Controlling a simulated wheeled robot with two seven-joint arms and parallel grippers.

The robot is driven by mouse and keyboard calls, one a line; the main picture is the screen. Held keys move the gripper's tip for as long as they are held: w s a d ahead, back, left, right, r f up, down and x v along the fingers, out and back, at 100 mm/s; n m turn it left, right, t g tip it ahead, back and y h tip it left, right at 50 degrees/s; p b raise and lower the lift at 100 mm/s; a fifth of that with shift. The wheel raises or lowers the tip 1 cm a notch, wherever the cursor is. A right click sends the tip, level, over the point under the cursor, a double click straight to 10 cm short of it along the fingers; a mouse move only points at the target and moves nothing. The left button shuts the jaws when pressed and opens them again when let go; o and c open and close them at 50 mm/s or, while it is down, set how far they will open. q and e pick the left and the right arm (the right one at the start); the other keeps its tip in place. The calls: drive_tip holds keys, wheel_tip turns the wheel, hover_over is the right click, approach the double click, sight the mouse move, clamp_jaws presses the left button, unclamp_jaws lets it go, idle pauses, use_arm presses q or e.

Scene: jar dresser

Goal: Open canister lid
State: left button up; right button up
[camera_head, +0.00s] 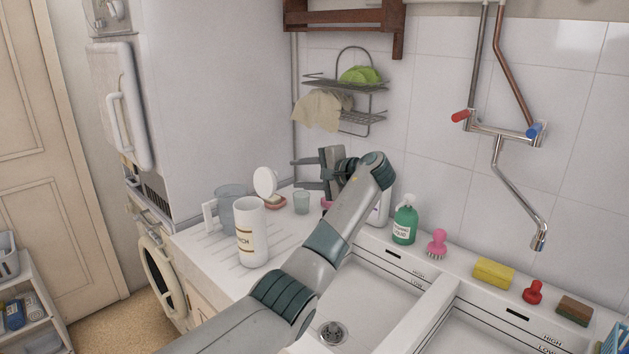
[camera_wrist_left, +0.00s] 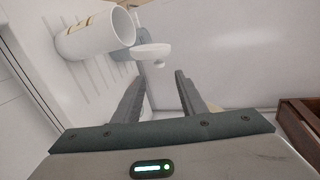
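A white canister (camera_head: 252,236) with a printed label stands upright on the drainboard. Its round white lid (camera_head: 265,181) is raised and tilted at the rim on the far side, and the mouth looks uncovered. In the left wrist view the canister (camera_wrist_left: 88,40) shows with its open mouth, and the lid (camera_wrist_left: 152,50) with a small knob is beside the rim. I cannot tell how the lid is attached. My left gripper (camera_head: 298,173) is open and empty, to the right of the lid and apart from it. Its fingers (camera_wrist_left: 158,82) are spread in the wrist view. My right gripper is out of view.
A grey-blue jug (camera_head: 231,194) stands behind the canister, and a small glass (camera_head: 301,203) stands to its right. A green soap bottle (camera_head: 404,222) and a pink brush (camera_head: 437,242) are right of my arm. The sink basin (camera_head: 375,285) lies below it.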

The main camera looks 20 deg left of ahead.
use_arm(q)
drive_tip(key=b+v, duration=0.1)
drive_tip(key=v, duration=0.4)
drive_tip(key=shift+f, duration=0.1)
idle(0.5)
